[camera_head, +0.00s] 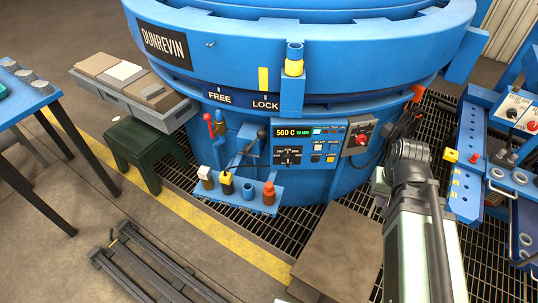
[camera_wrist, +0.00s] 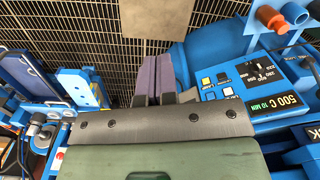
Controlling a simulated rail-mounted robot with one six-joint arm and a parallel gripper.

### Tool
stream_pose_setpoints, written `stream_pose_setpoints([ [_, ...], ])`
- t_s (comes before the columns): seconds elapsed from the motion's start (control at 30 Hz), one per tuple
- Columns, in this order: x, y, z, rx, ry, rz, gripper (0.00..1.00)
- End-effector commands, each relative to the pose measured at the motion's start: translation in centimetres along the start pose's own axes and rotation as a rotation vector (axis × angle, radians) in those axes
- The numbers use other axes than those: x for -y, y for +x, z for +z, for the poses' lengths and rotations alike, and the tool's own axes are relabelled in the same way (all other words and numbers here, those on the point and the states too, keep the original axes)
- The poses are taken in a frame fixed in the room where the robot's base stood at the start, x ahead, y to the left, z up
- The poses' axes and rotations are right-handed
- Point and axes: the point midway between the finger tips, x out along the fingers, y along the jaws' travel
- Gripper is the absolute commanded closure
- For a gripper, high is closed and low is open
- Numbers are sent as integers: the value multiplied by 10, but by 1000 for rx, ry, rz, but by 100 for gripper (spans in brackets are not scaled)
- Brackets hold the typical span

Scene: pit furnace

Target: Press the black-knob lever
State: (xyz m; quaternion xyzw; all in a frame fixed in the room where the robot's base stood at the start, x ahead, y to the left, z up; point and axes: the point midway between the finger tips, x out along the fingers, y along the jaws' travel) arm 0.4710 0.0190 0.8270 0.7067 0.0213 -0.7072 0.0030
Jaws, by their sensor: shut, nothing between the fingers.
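The black-knob lever (camera_head: 262,133) is on the front of the blue furnace (camera_head: 350,175), just left of the control panel. Its rod slants down to the left from the black ball. In the head view my arm, right of the panel, largely hides the gripper.
A red-knob lever (camera_head: 208,118) stands left of the black one. A red rotary switch (camera_head: 359,136) is right of the panel. A blue rack (camera_head: 468,170) stands right of my arm.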

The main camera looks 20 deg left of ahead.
Motion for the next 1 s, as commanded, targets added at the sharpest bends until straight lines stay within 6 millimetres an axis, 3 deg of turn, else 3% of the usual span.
stream_pose_setpoints([
  [0.03, 8, 52, -10, -2, -9, -31, 100],
  [0.2, 51, 128, -38, -13, 18, -222, 100],
  [0.4, 117, 201, -78, 17, 186, -549, 100],
  [0.6, 188, 243, -125, 198, 488, -976, 100],
  [0.7, 220, 240, -155, 431, 711, -1242, 100],
  [0.77, 230, 217, -173, 621, 848, -1385, 100],
  [0.83, 232, 176, -189, 860, 987, -1506, 100],
  [0.9, 228, 150, -198, 1086, 1094, -1570, 100],
  [1.0, 224, 137, -200, 1273, 1187, -1572, 100],
])
